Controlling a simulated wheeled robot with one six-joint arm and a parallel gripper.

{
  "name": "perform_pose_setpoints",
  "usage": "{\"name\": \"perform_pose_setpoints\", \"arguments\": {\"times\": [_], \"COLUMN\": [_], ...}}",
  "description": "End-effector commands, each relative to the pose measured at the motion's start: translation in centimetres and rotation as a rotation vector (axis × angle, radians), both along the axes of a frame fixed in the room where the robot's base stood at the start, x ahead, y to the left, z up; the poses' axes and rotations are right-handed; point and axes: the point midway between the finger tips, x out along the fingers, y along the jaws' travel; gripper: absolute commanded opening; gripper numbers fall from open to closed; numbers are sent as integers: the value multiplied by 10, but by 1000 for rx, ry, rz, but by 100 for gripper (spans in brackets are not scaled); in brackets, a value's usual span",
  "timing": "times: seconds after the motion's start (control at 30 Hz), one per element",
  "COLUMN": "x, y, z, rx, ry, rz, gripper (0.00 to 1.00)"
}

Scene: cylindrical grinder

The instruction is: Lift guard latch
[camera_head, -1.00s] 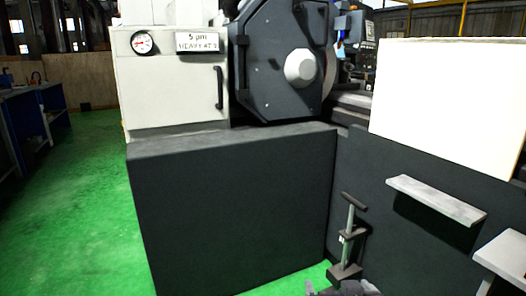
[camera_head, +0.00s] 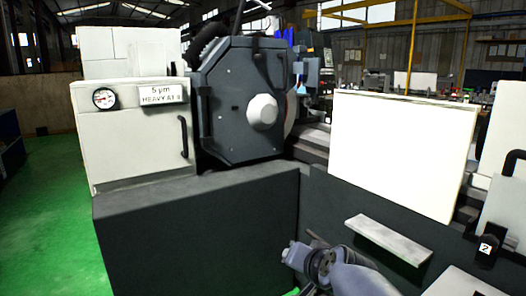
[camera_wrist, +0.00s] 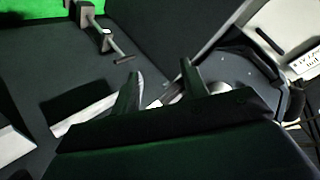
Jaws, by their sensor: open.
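My gripper (camera_wrist: 160,68) shows in the wrist view with its two fingers spread apart and nothing between them. In the head view my arm covers most of that post. A black block tagged "2" (camera_head: 486,250) is at the far right, below a white panel with a black handle (camera_head: 514,163). I cannot tell for sure which of these is the guard latch.
A dark grinding-wheel housing (camera_head: 240,100) and a white cabinet (camera_head: 130,150) stand above a dark machine base (camera_head: 190,235). A large cream panel (camera_head: 400,145) and a grey ledge (camera_head: 388,238) are at right. Green floor (camera_head: 50,220) is clear at left.

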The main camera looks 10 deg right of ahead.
Motion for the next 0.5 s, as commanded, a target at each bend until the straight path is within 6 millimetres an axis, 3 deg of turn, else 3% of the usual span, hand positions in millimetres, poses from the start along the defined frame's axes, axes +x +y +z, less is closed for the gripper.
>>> {"name": "perform_pose_setpoints", "arguments": {"times": [0.03, 0.27, 0.5], "x": [9, 40, 68], "y": [2, 23, 46], "z": [40, 150, 283], "rx": [55, 318, 582], "ry": [7, 22, -10], "rz": [-2, 43, 158], "gripper": [38, 19, 0]}}
